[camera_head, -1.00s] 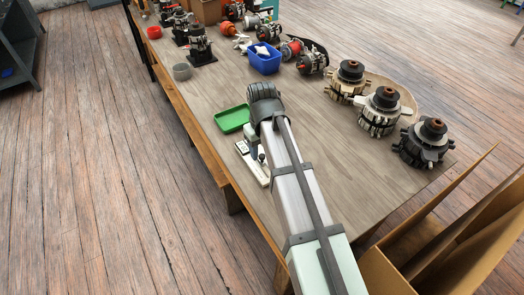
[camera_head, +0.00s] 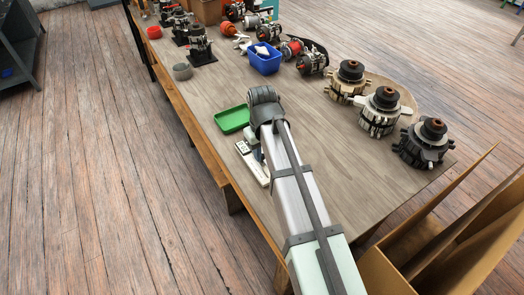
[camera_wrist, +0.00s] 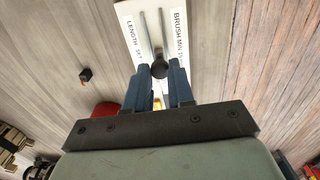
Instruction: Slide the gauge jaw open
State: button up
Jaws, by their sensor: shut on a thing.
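The gauge is a flat white plate (camera_head: 262,174) lying on the table near its left edge, partly covered by my arm in the head view. In the wrist view the gauge plate (camera_wrist: 135,37) carries the words "LENGTH SET" and "BRUSH MIN", with a dark slot along its middle. A round black knob (camera_wrist: 159,69) stands at the slot, which I take to be the gauge jaw's knob. My gripper (camera_wrist: 159,77) has its two blue fingers closed on this knob from both sides. The jaw's exact position along the slot is hard to tell.
A green tray (camera_head: 232,119) lies just beyond the gauge. Several alternator assemblies (camera_head: 383,112) line the right side. A small black block (camera_wrist: 86,74) shows in the wrist view. Open cardboard (camera_head: 392,274) is at the front right.

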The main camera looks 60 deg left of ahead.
grip_shut()
jog(key=shift+d, duration=1.55)
jog(key=o, duration=0.9)
grip_release()
jog(key=shift+a, duration=0.1)
jog(key=shift+r, duration=0.1)
notch_tip(320, 180, up, 14)
jog(key=shift+f, duration=0.15)
